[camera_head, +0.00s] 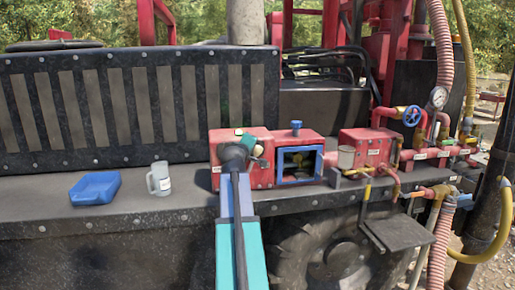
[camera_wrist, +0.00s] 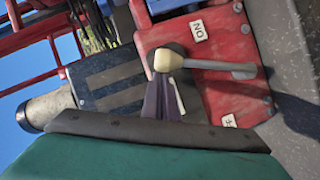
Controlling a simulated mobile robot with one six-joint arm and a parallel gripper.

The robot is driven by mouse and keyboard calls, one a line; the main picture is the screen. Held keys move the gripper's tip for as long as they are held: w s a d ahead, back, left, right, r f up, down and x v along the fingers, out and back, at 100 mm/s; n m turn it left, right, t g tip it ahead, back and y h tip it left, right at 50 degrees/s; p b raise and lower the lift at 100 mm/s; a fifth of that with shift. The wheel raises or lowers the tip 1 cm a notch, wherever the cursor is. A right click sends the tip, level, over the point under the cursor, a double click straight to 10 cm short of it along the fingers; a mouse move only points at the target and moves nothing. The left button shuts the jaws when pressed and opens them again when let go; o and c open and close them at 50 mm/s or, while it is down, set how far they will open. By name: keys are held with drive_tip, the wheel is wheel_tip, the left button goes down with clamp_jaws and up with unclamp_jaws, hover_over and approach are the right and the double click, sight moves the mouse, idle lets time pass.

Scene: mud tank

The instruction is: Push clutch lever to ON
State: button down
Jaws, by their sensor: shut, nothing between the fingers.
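The clutch lever is a grey metal rod with a cream knob (camera_wrist: 168,60) on a red box (camera_wrist: 225,65), which also shows on the deck in the head view (camera_head: 262,176). In the wrist view, which is turned sideways, the lever's rod runs right from the knob to its mount. An ON label (camera_wrist: 198,31) sits above the lever; another label (camera_wrist: 229,120), partly hidden, sits below. My gripper (camera_wrist: 166,80) is shut and empty, its fingertips right by the knob. I cannot tell whether they touch it. My arm hides part of the box in the head view.
To the right are a blue-framed opening (camera_head: 300,164), a red valve box (camera_head: 364,147), a blue valve wheel (camera_head: 412,115) and pipes. A ribbed dark panel (camera_head: 140,105) stands behind.

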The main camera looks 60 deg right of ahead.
drive_tip(key=shift+s+d+f, duration=0.2)
drive_tip(key=shift+s+d, duration=0.25)
drive_tip(key=shift+s+d, duration=0.1)
idle(0.4)
drive_tip(key=a+r+b, duration=0.3)
drive_tip(key=a+r, duration=0.2)
drive_tip(key=a, duration=0.5)
drive_tip(key=shift+s+a, duration=0.2)
drive_tip(key=shift+a, duration=0.15)
drive_tip(key=shift+r, duration=0.1)
idle(0.5)
